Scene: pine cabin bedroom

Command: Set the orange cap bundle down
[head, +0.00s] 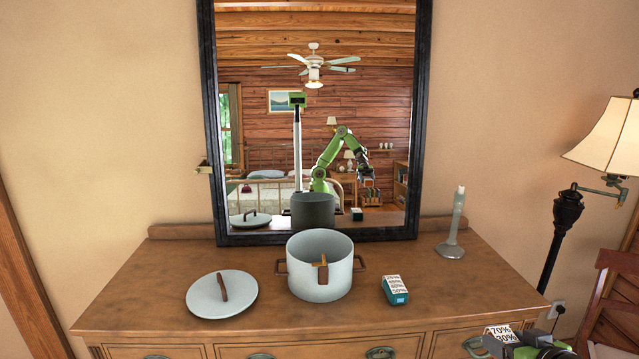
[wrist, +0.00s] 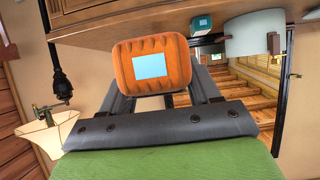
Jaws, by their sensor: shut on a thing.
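The orange cap bundle (wrist: 120,72) is in my gripper (wrist: 166,92), its ribbed orange face and pale blue label filling the middle of the wrist view. The two dark fingers lie at its sides, shut on it. In the head view my gripper (head: 500,345) is at the bottom right, in front of the dresser's right front edge, with the bundle's white percent-marked face (head: 503,333) showing. The bundle is held clear of the dresser top (head: 440,290). Its underside is hidden.
A teal bundle (head: 397,295) with a white marked top stands right of a grey pot (head: 320,282). A lid (head: 205,297) lies to the left. A candlestick (head: 452,245) stands at the back right. The dresser top's right part is bare. A mirror (head: 213,130) rises behind.

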